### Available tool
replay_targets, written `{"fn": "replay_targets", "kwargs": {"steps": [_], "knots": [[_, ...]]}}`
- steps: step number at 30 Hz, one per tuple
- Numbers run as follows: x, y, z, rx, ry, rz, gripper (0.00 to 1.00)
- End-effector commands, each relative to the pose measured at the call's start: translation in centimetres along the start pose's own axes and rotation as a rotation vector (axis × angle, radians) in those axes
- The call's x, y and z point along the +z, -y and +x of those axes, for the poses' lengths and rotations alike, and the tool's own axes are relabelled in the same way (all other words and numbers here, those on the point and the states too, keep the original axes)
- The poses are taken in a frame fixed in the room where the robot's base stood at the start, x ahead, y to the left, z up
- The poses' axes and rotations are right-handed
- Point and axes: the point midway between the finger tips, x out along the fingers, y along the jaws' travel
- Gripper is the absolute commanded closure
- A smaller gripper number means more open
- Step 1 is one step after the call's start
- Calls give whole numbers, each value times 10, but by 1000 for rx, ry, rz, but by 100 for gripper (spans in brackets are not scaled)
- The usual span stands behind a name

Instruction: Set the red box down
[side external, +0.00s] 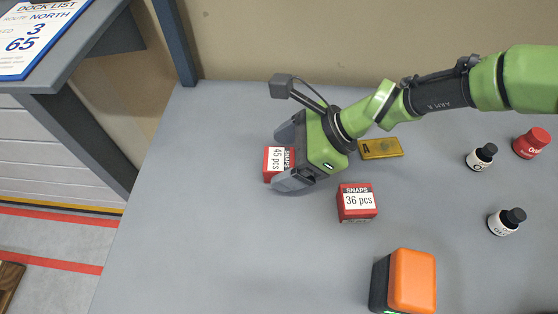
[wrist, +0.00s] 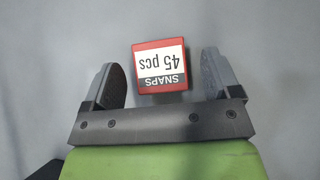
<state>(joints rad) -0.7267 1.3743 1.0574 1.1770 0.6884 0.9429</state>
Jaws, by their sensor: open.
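A red box labelled "SNAPS 45 pcs" (side external: 274,165) rests on the grey table at the left of the side view. In the wrist view this red box (wrist: 160,65) sits between my gripper's fingers, with a gap on each side. My gripper (side external: 282,160) is open around it, touching neither side in the wrist view. A second red box labelled "SNAPS 36 pcs" (side external: 357,202) stands on the table to the right of my gripper.
An orange-and-black case (side external: 408,280) stands at the front. Dark-capped bottles (side external: 481,157) (side external: 506,221) and a red container (side external: 531,143) are at right. The table's left part is clear. A sign (side external: 35,35) is at upper left.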

Motion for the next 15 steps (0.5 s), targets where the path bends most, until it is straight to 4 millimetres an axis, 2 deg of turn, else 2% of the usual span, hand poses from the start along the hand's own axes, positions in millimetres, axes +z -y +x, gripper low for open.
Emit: {"fn": "replay_targets", "kwargs": {"steps": [6, 14, 15], "knots": [[0, 0, 16, -1, 0, -1, 17], [0, 0, 18, -2, 0, 1, 17], [0, 0, 18, -2, 0, 1, 24]]}}
